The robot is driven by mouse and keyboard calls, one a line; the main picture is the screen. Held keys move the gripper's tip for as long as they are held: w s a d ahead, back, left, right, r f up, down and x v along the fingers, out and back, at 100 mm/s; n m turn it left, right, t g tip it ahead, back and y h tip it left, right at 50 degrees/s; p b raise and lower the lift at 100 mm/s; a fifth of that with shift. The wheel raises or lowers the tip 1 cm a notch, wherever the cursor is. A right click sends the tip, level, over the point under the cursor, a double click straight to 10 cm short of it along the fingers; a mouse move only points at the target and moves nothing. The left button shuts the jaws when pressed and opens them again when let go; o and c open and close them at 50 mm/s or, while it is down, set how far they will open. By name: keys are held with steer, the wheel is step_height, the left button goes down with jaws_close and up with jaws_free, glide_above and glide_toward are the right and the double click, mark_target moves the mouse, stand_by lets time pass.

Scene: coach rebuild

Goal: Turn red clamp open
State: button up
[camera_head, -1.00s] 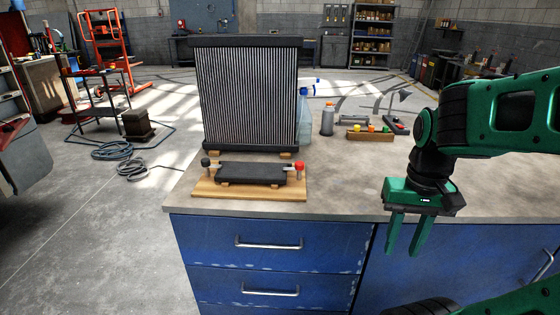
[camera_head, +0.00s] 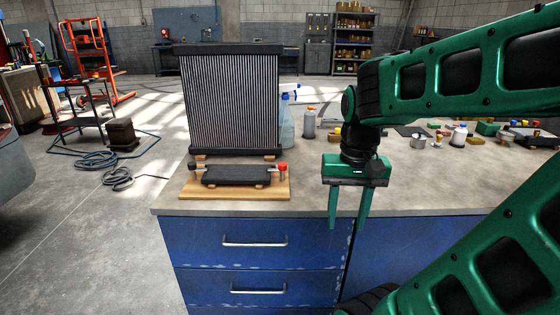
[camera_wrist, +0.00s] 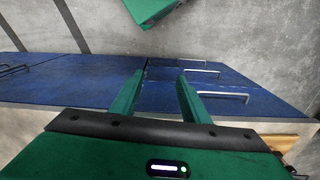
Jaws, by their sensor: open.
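The red clamp knob (camera_head: 282,167) stands at the right end of a black block (camera_head: 236,174) on a wooden board (camera_head: 238,193). A black knob (camera_head: 193,166) is at the left end. The board lies near the front edge of the blue-fronted bench, before a tall finned radiator (camera_head: 232,105). My gripper (camera_head: 348,222) is open and empty, fingers pointing down, to the right of the red knob and in front of the bench edge. In the wrist view my fingers (camera_wrist: 158,82) are apart, with blue drawer fronts beyond them. The board's corner shows at the lower right there.
The benchtop (camera_head: 320,195) is bare between the board and my gripper. Small items, including a white bottle (camera_head: 459,135), are at the back right. Drawer handles (camera_head: 255,241) stick out in front.

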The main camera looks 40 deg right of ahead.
steer(key=w+d+r+m, duration=0.2)
steer(key=w+r+m, duration=0.15)
steer(key=w, duration=0.45)
steer(key=w+d+r+m, duration=0.2)
steer(key=w+r, duration=0.2)
steer(key=w, duration=0.5)
steer(key=r+m, duration=0.1)
steer(key=m, duration=0.4)
glide_above(283, 163)
steer(key=shift+n, duration=0.25)
step_height(283, 163, down, 10)
steer(key=shift+s+r, duration=0.1)
steer(key=shift+r, duration=0.05)
steer(key=c, duration=1.1)
